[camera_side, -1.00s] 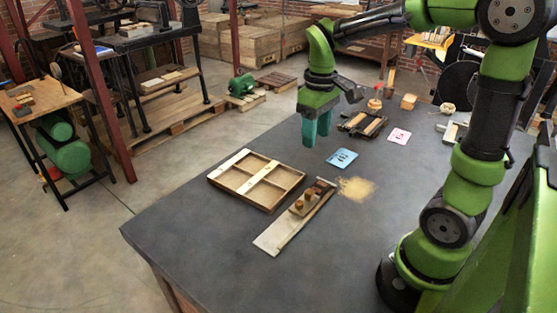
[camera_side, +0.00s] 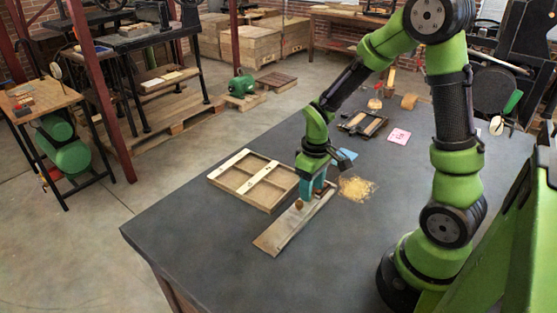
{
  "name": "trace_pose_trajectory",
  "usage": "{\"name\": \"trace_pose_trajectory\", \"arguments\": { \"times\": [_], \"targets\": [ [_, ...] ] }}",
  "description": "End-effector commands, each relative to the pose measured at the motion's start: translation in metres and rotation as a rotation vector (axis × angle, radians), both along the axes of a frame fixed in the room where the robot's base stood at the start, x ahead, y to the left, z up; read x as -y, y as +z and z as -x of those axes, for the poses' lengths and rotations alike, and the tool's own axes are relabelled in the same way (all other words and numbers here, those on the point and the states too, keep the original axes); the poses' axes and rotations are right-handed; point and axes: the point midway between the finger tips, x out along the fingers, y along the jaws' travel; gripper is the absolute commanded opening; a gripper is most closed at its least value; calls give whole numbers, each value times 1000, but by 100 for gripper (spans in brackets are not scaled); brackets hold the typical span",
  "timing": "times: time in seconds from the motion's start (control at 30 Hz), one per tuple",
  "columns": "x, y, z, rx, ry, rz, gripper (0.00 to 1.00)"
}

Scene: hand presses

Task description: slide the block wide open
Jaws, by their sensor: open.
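A long pale wooden board (camera_side: 280,235) lies slanted on the dark table, and a small wooden block with knobs sits on its far half. One round brown knob (camera_side: 298,204) shows at the near side of the block. My gripper (camera_side: 312,192) points down over the far part of the block, with its teal fingers open and low. The fingers hide the second knob and most of the block. I cannot tell whether they touch it.
A shallow wooden tray with dividers (camera_side: 218,178) lies just left of the board. Sawdust (camera_side: 356,188) is scattered to the right. A blue card (camera_side: 345,156), a pink card (camera_side: 399,135) and a dark slotted frame (camera_side: 352,128) lie farther back. The front table is clear.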

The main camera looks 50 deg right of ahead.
Motion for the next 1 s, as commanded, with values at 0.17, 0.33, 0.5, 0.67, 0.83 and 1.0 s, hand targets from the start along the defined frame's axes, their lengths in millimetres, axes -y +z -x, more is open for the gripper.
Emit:
{"name": "trace_pose_trajectory", "arguments": {
  "times": [0.17,0.33,0.5,0.67,0.83,1.0],
  "targets": [
    [0,-9,0,0,0,0,51],
    [0,-9,0,1,0,0,51],
    [0,-9,0,1,0,0,36],
    [0,-9,0,1,0,0,11],
    [0,-9,0,1,0,0,0],
    [-1,-8,0,1,0,0,0]
  ]
}}
